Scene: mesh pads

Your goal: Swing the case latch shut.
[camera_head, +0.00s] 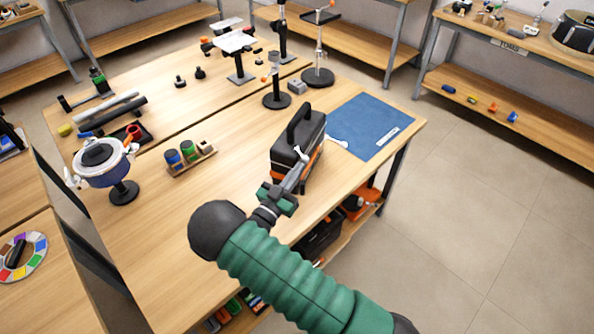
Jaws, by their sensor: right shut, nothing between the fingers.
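The case (296,134) is black with an orange band and a raised top handle. It stands upright on the wooden table, left of a blue mat. My right gripper (300,166) is at the near side of the case, with its fingers shut and nothing between them. Its tips are close to the orange band, and I cannot tell whether they touch the case. The latch cannot be made out clearly; the gripper covers part of that side. My left gripper is not in view.
The blue mat (362,125) lies at the table's right edge, with a wrench (338,142) beside the case. A rack of small jars (190,156) stands left. A black-based stand (276,98) is behind the case. Bare tabletop lies left of my arm.

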